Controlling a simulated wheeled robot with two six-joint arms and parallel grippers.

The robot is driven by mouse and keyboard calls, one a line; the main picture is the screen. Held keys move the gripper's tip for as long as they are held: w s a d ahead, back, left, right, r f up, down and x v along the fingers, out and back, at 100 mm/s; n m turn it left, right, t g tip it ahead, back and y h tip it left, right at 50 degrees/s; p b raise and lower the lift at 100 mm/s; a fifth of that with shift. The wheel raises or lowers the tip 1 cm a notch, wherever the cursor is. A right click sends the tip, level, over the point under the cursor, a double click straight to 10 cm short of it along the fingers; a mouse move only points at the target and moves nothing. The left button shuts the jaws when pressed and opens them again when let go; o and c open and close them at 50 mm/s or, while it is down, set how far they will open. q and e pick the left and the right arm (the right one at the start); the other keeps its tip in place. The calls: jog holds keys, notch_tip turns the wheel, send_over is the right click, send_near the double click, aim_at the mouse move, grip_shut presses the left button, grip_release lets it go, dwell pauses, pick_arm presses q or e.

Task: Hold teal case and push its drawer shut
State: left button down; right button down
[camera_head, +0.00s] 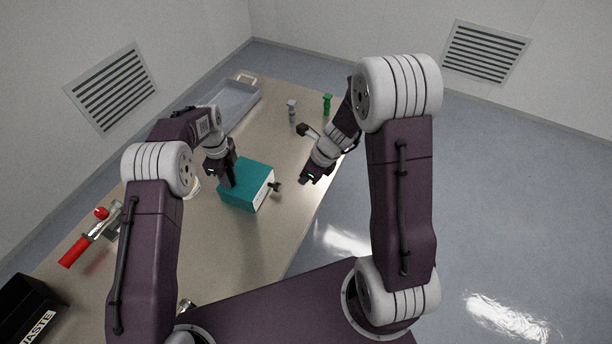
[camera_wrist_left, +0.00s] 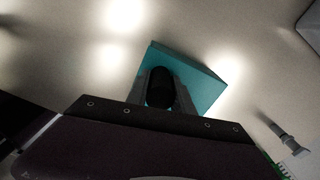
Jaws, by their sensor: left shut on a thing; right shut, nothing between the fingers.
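The teal case (camera_head: 245,182) sits on the table, with a pale front face toward the lower right and a dark knob (camera_head: 276,187) standing out from that side. My left gripper (camera_head: 229,184) is shut on the case at its upper left edge. In the left wrist view the teal case (camera_wrist_left: 199,80) shows beyond the gripper (camera_wrist_left: 162,95), partly hidden by the fingers. My right gripper (camera_head: 308,180) is shut and empty, to the right of the knob and apart from it. I cannot tell how far the drawer stands out.
The table (camera_head: 215,245) has a clear tray (camera_head: 236,105) at the back, grey (camera_head: 292,112) and green (camera_head: 327,104) upright items at the far right edge, a red-handled tool (camera_head: 82,243) at the left and a black waste bin (camera_head: 28,308) at the front left.

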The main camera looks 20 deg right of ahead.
pick_arm(q)
jog(key=c, duration=1)
grip_release()
jog(key=shift+a, duration=0.1)
notch_tip(320, 180, up, 12)
jog(key=shift+f, duration=0.1)
jog(key=shift+w, duration=0.1)
